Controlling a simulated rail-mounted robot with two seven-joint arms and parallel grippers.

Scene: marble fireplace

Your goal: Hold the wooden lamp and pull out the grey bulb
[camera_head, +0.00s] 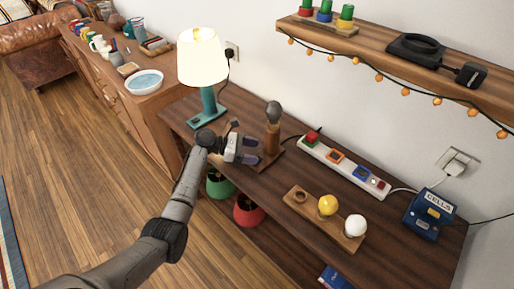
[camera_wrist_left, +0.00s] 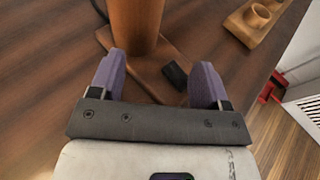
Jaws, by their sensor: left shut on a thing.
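The wooden lamp (camera_head: 272,139) stands upright on the dark table, a round post on a flat square base. The grey bulb (camera_head: 273,111) sits in the top of its post. My left gripper (camera_head: 252,150) reaches in low from the left at the lamp, and is shut on it. In the left wrist view, the purple fingers (camera_wrist_left: 158,82) are spread on either side of the base, with the post (camera_wrist_left: 136,25) just beyond and a small dark block (camera_wrist_left: 175,76) on the base. The bulb is out of that view. My right gripper is not in view.
A lit teal lamp (camera_head: 202,65) stands to the left. A power strip (camera_head: 345,166) lies behind right. A wooden holder (camera_head: 298,211) carries a yellow bulb (camera_head: 327,205) and a white bulb (camera_head: 355,225). A blue box (camera_head: 428,214) sits at the right, and a shelf (camera_head: 385,45) overhangs the back.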

